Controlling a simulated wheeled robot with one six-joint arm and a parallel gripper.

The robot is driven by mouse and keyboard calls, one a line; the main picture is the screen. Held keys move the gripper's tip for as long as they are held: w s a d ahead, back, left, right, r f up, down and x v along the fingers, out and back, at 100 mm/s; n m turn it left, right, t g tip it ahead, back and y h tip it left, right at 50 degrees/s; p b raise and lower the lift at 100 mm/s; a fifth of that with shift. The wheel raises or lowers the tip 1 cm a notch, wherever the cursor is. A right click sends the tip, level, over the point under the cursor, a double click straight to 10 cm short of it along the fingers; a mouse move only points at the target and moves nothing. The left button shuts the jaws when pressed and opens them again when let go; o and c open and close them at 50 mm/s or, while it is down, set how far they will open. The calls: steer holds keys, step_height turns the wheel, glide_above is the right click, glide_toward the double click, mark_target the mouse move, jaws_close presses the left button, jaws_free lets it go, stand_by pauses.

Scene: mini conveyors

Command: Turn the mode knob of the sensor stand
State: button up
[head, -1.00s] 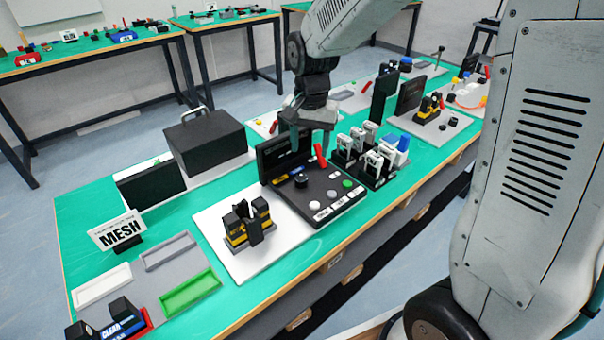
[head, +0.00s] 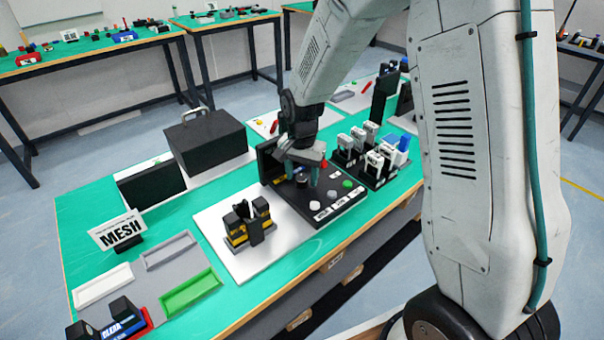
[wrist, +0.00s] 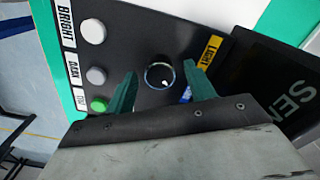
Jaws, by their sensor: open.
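The sensor stand's black panel (head: 322,203) lies on a white base board, with its upright sign (head: 266,160) behind. The round dark mode knob (wrist: 159,76) with a light rim shows in the wrist view. In the head view the knob (head: 301,180) is partly hidden under my gripper (head: 302,174). My gripper is open. In the wrist view its two green fingertips (wrist: 162,86) are on either side of the knob, with gaps on both sides. I cannot tell how far above the panel the tips are. A yellow LIGHT label (wrist: 211,51) is beside the knob.
White (wrist: 93,32), grey (wrist: 96,75) and green (wrist: 99,104) buttons line the panel's edge. A black and yellow device (head: 247,224) stands to the left. A rack of white pieces (head: 372,160) stands to the right. A black box (head: 208,142) is behind.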

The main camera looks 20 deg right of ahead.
steer(key=c, duration=1)
steer(key=shift+o, duration=0.2)
steer(key=shift+n, duration=0.3)
steer(key=n, duration=0.5)
steer(key=shift+n, duration=0.3)
steer(key=n, duration=0.6)
steer(key=shift+n, duration=0.3)
steer(key=o, duration=1)
steer(key=shift+c, duration=0.2)
